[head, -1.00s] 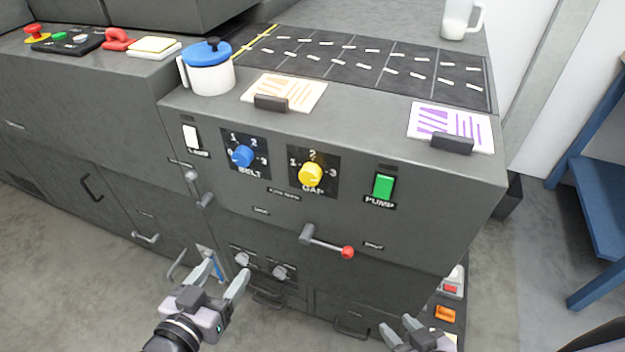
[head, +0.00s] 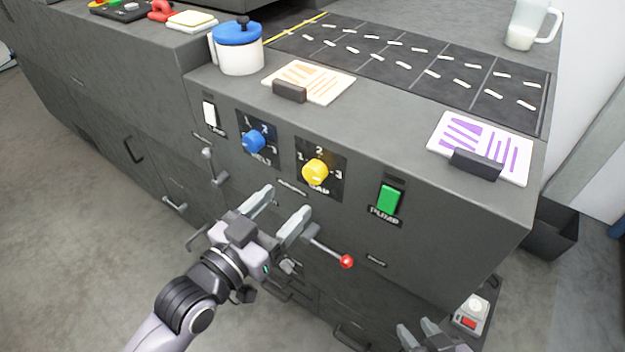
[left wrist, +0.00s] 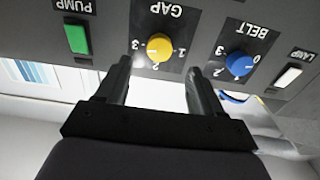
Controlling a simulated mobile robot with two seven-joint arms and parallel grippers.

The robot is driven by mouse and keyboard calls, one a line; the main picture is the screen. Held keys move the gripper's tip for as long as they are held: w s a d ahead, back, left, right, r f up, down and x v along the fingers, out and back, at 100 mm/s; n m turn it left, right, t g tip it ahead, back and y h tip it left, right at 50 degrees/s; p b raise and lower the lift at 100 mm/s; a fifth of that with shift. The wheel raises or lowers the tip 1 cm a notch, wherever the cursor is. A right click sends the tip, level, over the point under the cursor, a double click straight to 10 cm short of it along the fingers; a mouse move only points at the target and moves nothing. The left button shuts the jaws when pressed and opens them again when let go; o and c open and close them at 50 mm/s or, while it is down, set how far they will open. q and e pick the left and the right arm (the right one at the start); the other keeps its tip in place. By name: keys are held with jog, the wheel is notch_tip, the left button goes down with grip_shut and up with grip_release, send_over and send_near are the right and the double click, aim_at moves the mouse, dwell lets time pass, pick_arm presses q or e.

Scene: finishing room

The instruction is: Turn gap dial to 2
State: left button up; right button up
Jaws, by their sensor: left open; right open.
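The gap dial (head: 315,172) is a yellow knob on a black plate marked 1, 2 and 3, on the front of the grey machine. It also shows upside down in the left wrist view (left wrist: 159,47), beyond the fingertips and between them in the picture. I cannot tell for sure which number it points at. My left gripper (head: 281,204) is open and empty, below and left of the gap dial in the head view, apart from it. My right gripper (head: 426,332) is open at the bottom edge, partly cut off, far from the dial.
The blue belt dial (head: 253,141) is left of the gap dial, and the green pump switch (head: 388,199) is right of it. A lever with a red ball (head: 346,261) sticks out below. A white lamp switch (head: 210,113) is at the left. A blue-lidded pot (head: 238,52) stands on top.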

aim_at(311, 177)
pick_arm(q)
jog(key=shift+x, duration=3.6)
jog(key=c, duration=1.1)
